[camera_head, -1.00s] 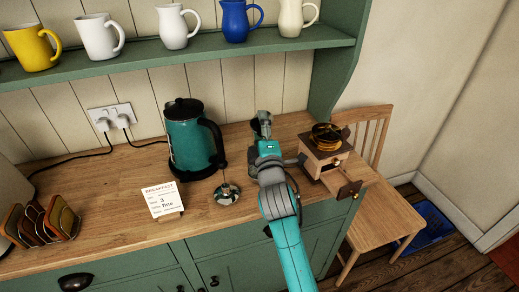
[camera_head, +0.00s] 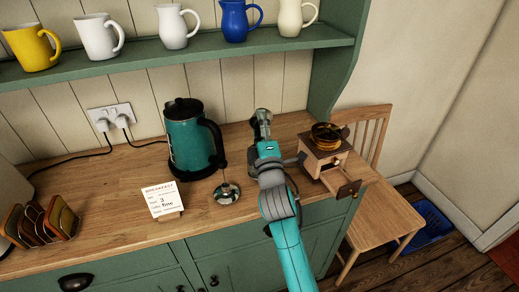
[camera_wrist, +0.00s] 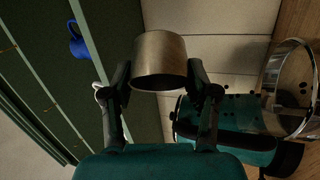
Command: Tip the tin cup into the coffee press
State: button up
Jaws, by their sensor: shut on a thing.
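My gripper (camera_wrist: 160,92) is shut on the tin cup (camera_wrist: 160,52), a dull metal cup held by its sides. The wrist view is rolled, with the shelf at left and the counter at right. The cup lies tipped on its side there, and its dark mouth faces the picture's bottom. A clear glass vessel with a metal band, apparently the coffee press (camera_wrist: 297,62), is at the right edge. Several dark specks (camera_wrist: 281,98) show between the cup and the glass and over the glass. In the head view my gripper (camera_head: 262,122) is above the counter's back; the press is largely hidden.
A teal kettle (camera_head: 190,142) stands left of my arm. A round metal plunger lid (camera_head: 227,193) lies before it, near a breakfast card (camera_head: 163,200). A wooden grinder (camera_head: 322,160) stands close on the right. The shelf (camera_head: 190,52) with jugs hangs above.

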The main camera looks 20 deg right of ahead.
jog(key=shift+s+a+r+n+t, duration=0.1)
jog(key=shift+r+n+t, duration=0.3)
dwell(0.8)
jog(key=shift+t+y, duration=0.3)
jog(key=shift+t, duration=0.1)
dwell(0.4)
jog(key=g, duration=0.1)
jog(key=f+m+g, duration=0.1)
jog(key=m+g, duration=0.1)
jog(key=shift+w+d+f+h, duration=0.2)
jog(key=shift+w+d+h, duration=0.05)
jog(key=shift+w+h, duration=0.15)
jog(key=shift+g, duration=0.3)
